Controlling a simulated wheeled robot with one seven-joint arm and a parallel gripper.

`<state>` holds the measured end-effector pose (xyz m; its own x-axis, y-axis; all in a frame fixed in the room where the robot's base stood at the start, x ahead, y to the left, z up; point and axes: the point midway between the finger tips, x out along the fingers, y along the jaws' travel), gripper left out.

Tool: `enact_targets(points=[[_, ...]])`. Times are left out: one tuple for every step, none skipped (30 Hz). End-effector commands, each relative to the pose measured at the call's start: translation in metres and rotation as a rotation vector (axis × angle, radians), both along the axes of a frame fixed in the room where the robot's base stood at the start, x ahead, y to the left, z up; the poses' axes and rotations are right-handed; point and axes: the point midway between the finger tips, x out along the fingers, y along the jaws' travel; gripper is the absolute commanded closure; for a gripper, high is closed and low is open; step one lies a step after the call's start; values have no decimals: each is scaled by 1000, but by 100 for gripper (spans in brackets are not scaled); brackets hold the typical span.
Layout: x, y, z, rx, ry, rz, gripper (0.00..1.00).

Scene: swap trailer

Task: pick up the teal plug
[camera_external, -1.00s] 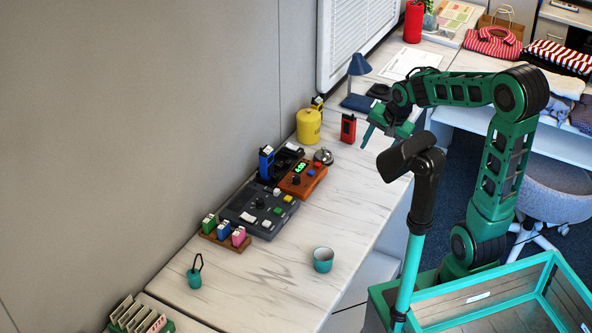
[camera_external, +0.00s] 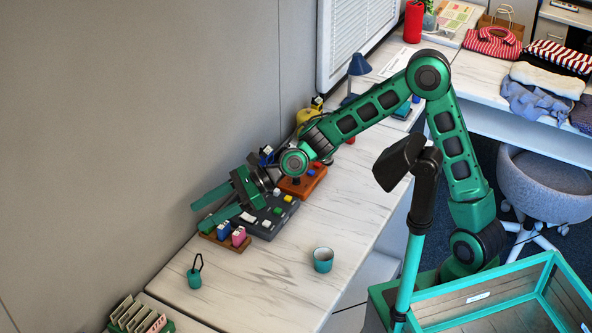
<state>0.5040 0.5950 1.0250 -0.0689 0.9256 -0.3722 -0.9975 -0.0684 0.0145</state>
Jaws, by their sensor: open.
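The teal plug (camera_external: 195,279) looks like a small teal body with a thin black loop on top. It stands on the near left part of the pale marbled bench (camera_external: 270,283). My gripper (camera_external: 198,217) is open and empty, its two green fingers spread and pointing left. In the picture it lies above the plug, over the small wooden rack; its exact height is hard to tell. Nothing hides the plug.
The wooden rack (camera_external: 238,247) holds small coloured pieces, partly behind my fingers. A dark panel with buttons (camera_external: 270,226) and an orange box (camera_external: 312,184) lie behind it. A teal cup (camera_external: 323,261) stands right of the plug. A card holder (camera_external: 135,316) is at lower left.

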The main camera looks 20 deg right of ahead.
Motion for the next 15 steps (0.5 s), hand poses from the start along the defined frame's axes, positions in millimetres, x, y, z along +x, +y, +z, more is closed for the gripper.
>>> enact_targets(points=[[2, -2, -15, -9, -2, -1, 48], [3, -3, -22, -10, -4, -2, 48], [3, -3, -31, -11, -4, -2, 48], [3, -3, -37, -11, -6, -2, 48], [3, -3, -43, -12, -5, -1, 48], [3, -3, -52, -11, -6, -2, 48], [3, -3, -58, -12, -7, -2, 48], [2, -3, -65, -13, -7, -2, 48], [3, -3, -75, -13, -7, -2, 48], [3, -3, -83, -14, -6, -1, 48], [3, -4, -90, -13, -7, -2, 48], [2, -4, -102, -14, -5, -1, 48], [3, -4, -111, -14, -6, -1, 48], [2, -4, -119, -14, -6, -1, 48], [2, -4, -133, -15, -5, -1, 48]])
